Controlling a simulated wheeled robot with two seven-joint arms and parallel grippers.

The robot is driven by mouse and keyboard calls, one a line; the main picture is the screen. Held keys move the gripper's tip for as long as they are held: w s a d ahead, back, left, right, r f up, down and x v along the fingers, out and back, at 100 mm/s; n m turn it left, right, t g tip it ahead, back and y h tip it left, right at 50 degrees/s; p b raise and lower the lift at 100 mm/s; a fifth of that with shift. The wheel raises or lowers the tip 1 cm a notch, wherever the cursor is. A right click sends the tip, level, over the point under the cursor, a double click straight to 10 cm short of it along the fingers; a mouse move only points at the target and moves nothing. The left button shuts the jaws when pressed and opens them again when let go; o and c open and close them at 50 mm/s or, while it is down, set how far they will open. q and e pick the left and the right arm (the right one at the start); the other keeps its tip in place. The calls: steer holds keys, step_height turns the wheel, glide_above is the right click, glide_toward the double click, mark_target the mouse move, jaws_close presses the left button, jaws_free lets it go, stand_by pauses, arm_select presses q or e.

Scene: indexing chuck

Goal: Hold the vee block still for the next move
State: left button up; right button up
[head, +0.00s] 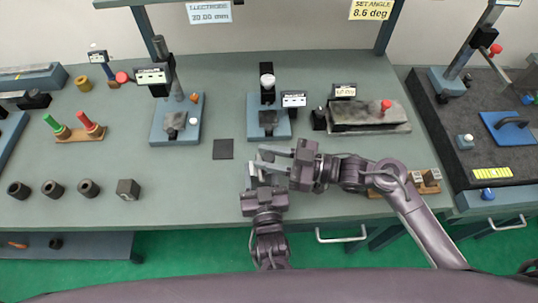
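My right gripper (268,158) reaches in from the right above the front middle of the bench, its fingers pointing left and set apart. A small dark shape shows between them; I cannot tell whether it is a held piece. My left gripper (262,175) comes up from below, its fingertips crossing those of the right one. Its grip is hidden by this overlap. I cannot single out the vee block for sure. A grey block (268,118) sits on a blue-based fixture just behind the grippers, and another grey block (174,121) sits on the fixture to the left.
A dark square pad (223,149) lies left of the grippers. Several dark pieces, including a block (128,188), stand at the front left. A grey vise-like fixture with a red knob (386,105) is behind right. A wooden holder (430,187) is at the front right.

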steer(key=o, duration=0.3)
steer(key=shift+d, duration=0.1)
steer(key=v, duration=1.2)
arm_select(q)
steer(key=o, duration=1.2)
steer(key=shift+c, duration=0.2)
steer(key=shift+s, duration=0.1)
